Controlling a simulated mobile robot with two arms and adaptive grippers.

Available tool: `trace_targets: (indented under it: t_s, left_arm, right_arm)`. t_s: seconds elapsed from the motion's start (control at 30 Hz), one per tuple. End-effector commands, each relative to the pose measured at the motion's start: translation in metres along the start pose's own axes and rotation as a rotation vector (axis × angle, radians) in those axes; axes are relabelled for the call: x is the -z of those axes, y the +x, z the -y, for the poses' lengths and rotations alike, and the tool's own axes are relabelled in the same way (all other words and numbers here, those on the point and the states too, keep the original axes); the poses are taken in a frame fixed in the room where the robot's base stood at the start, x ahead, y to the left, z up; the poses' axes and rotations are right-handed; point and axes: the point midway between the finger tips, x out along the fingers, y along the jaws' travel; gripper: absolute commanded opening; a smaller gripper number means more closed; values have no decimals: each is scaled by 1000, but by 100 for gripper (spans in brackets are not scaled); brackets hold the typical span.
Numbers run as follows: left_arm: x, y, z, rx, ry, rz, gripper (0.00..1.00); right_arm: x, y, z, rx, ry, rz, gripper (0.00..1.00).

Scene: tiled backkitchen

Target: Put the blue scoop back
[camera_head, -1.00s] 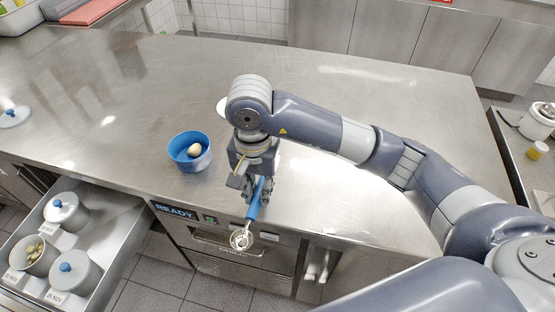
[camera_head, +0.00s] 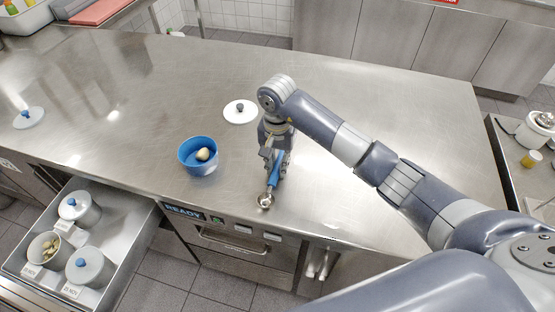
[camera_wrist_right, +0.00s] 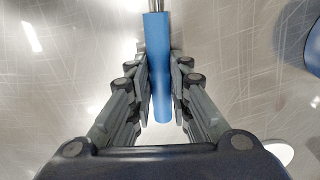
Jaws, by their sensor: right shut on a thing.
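The blue scoop has a blue handle (camera_head: 276,170) and a round metal head (camera_head: 265,200). My right gripper (camera_head: 275,160) is shut on the handle, over the front part of the steel counter, with the head pointing toward the counter's front edge. In the right wrist view the handle (camera_wrist_right: 158,60) sits between the two fingers of my right gripper (camera_wrist_right: 160,75), and the metal shaft runs out at the top. Whether the scoop touches the counter is hard to tell. My left gripper is not in view.
A blue bowl (camera_head: 185,160) with a pale round item (camera_head: 203,154) stands left of the gripper. A white lid (camera_head: 240,112) lies behind it, another lid (camera_head: 28,118) at far left. An open drawer (camera_head: 125,235) holds several pots. The back of the counter (camera_head: 390,85) is clear.

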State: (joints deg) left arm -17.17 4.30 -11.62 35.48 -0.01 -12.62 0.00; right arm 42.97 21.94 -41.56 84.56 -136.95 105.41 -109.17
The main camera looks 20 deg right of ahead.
Motion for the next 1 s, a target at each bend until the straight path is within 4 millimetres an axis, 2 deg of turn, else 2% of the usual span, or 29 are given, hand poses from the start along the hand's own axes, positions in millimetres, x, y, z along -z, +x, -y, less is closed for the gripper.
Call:
trace_targets:
  t_s: [0.37,0.4,0.47,0.83,1.0]
  left_arm:
    - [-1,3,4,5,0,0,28]
    - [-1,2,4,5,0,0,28]
    - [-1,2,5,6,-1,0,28]
    - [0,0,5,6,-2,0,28]
    - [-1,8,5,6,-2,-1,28]
  right_arm:
    - [0,6,0,0,0,-2,0]
    - [0,5,0,0,-1,-1,25]
    - [0,4,0,0,0,-1,38]
    - [0,3,0,0,0,0,38]
    - [2,-13,1,3,-2,-6,38]
